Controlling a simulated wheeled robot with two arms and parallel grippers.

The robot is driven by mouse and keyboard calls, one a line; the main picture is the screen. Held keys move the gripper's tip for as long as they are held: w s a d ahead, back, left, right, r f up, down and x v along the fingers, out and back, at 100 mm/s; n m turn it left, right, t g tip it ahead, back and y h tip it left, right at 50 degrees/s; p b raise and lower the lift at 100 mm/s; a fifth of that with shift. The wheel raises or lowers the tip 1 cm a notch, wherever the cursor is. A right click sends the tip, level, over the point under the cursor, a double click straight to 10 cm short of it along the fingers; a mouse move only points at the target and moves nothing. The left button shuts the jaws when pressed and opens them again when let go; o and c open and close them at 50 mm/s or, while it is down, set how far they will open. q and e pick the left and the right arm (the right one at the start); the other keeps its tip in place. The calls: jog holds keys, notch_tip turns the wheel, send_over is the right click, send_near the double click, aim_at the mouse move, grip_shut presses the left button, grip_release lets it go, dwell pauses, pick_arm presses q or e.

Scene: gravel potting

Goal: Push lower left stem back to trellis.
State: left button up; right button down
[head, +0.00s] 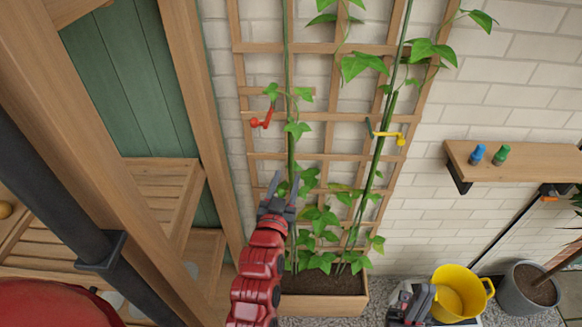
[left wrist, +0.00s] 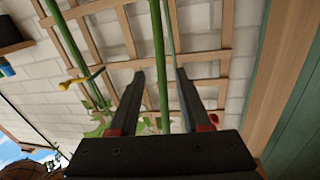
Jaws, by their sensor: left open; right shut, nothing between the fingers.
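The wooden trellis (head: 262,48) stands against the wall, and its slats also show in the left wrist view (left wrist: 122,30). The left stem (head: 290,150) climbs from the planter along the trellis's left part. My left gripper (head: 283,186) is open at the lower part of this stem. In the left wrist view, the green stem (left wrist: 159,50) runs between the two open fingers, with a thinner green line beside it. I cannot tell whether either finger touches it. My right gripper (head: 408,300) is shut and empty, low beside the yellow bucket.
The planter (head: 320,306) stands below. A wall shelf (head: 530,164), yellow bucket (head: 457,293) and grey pot (head: 527,292) are right; a wooden post (head: 200,100) is left.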

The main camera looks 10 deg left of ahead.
aim_at(290, 166)
pick_arm(q)
jog(key=w, duration=0.2)
jog(key=w+p, duration=0.1)
jog(key=w, duration=0.1)
jog(key=w+p, duration=0.1)
jog(key=w, duration=0.1)
jog(key=shift+a+r, duration=0.15)
jog(key=shift+r, duration=0.1)
jog(key=shift+w+f, duration=0.2)
jog(key=shift+w, duration=0.05)
jog(key=shift+c, duration=0.3)
grip_shut()
jog(key=shift+r, duration=0.1)
dwell(0.6)
